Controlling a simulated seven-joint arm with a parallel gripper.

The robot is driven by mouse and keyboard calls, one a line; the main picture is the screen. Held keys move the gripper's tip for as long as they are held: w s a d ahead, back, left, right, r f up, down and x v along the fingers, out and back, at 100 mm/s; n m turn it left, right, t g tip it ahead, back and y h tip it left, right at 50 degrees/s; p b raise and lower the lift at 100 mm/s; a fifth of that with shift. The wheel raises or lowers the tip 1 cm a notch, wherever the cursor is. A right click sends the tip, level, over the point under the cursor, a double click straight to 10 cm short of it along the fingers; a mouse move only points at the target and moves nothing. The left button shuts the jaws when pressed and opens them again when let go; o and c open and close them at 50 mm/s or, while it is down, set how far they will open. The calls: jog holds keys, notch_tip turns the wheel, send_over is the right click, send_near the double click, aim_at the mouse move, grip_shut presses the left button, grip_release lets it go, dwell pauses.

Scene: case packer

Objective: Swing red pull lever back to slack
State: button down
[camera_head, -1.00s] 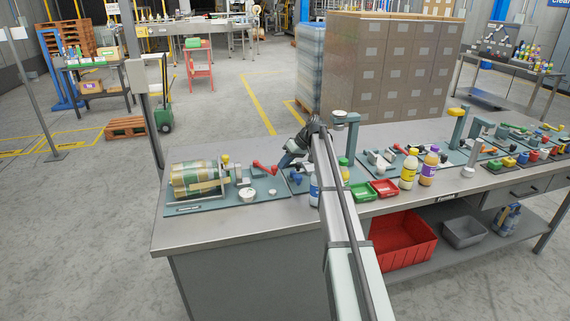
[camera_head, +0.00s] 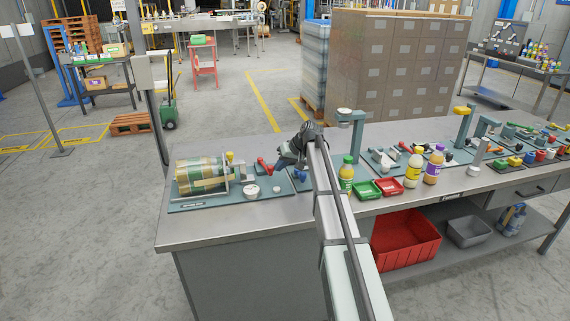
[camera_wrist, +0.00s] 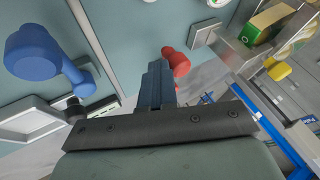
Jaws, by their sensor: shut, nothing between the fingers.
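In the wrist view the closed fingers (camera_wrist: 157,83) partly hide the lever's lower part. I cannot tell whether they touch it.
A blue knobbed lever (camera_wrist: 45,60) is on the neighbouring plate. Bottles such as the green-capped one (camera_head: 346,174) and red and green trays (camera_head: 388,187) are right of my arm. The table's front strip is clear.

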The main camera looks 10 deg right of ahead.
aim_at(270, 171)
jog(key=shift+s+a+m, duration=0.3)
jog(key=shift+a+m, duration=0.1)
jog(key=shift+a, duration=0.35)
jog(key=shift+s+a, duration=0.15)
jog(key=shift+a, duration=0.7)
jog(key=shift+d, duration=0.15)
jog(key=shift+s+d, duration=0.1)
jog(key=shift+d, duration=0.2)
jog(key=d, duration=0.2)
jog(key=d+r, duration=0.1)
jog(key=d, duration=0.1)
jog(key=shift+s, duration=0.35)
jog(key=v, duration=0.9)
jog(key=shift+s+a, duration=0.15)
jog(key=shift+s, duration=0.15)
